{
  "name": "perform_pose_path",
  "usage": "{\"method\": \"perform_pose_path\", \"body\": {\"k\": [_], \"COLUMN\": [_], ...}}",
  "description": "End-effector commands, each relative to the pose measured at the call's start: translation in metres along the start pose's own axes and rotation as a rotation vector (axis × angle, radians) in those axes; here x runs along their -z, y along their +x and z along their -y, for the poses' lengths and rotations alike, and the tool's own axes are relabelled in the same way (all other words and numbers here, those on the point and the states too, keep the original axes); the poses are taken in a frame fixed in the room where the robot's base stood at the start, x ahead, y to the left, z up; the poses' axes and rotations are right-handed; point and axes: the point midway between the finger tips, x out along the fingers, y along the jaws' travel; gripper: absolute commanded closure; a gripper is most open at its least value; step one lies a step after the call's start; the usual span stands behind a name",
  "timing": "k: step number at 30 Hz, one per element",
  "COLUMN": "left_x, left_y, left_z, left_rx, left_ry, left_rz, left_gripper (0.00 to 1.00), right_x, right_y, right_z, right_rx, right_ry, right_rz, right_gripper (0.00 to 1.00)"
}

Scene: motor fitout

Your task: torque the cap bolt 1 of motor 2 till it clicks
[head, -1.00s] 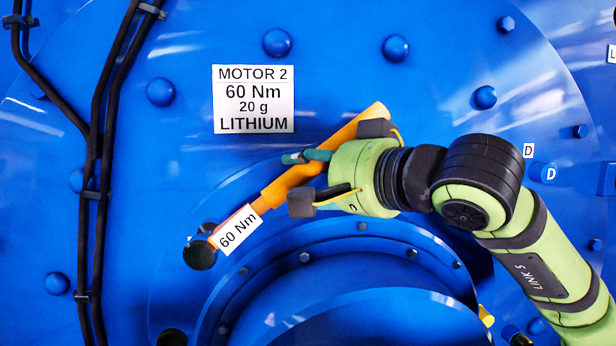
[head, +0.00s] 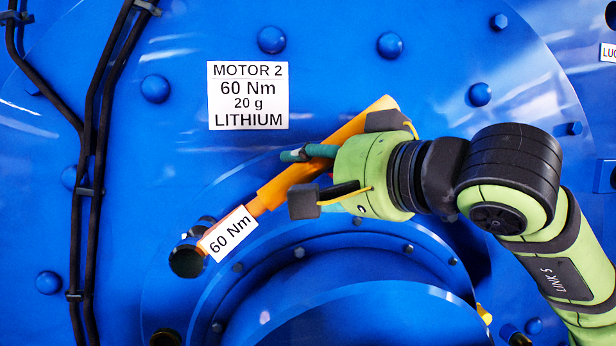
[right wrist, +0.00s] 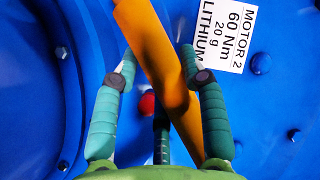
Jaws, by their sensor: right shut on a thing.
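The torque wrench (head: 290,183) has an orange handle and a white "60 Nm" tag, and slants from upper right to lower left. My right gripper (head: 312,172) is shut around its handle; the right wrist view shows the orange handle (right wrist: 160,60) between the two teal fingers. The dark round socket head (head: 187,262) is in front of the blue face of motor 2 (head: 330,80). A dark round part (head: 204,224) shows just above the head; I cannot tell whether it is cap bolt 1. Whether the socket touches a bolt is hidden. My left gripper is out of view.
The white label (head: 248,96) reads "MOTOR 2, 60 Nm, 20 g, LITHIUM". Black cables (head: 88,170) run down the left side. A round blue flange (head: 350,285) bulges below the wrench. Several blue domed bolts stand out from the face.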

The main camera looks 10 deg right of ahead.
Motion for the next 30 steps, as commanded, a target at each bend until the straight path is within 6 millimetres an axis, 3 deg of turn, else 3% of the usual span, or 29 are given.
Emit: {"method": "perform_pose_path", "body": {"k": [12, 25, 30], "left_x": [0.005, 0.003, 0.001], "left_y": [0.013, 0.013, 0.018], "left_z": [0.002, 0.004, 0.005], "left_rx": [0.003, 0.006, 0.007], "left_ry": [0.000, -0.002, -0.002], "left_rz": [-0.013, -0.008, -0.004], "left_gripper": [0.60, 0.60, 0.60], "right_x": [-0.014, -0.016, -0.023], "right_y": [-0.026, -0.030, -0.042], "right_z": [0.008, 0.009, 0.014], "right_rx": [0.008, 0.007, 0.010], "right_ry": [-0.001, 0.001, -0.002], "right_rz": [-0.007, -0.006, -0.007], "right_gripper": [1.00, 1.00, 1.00]}}
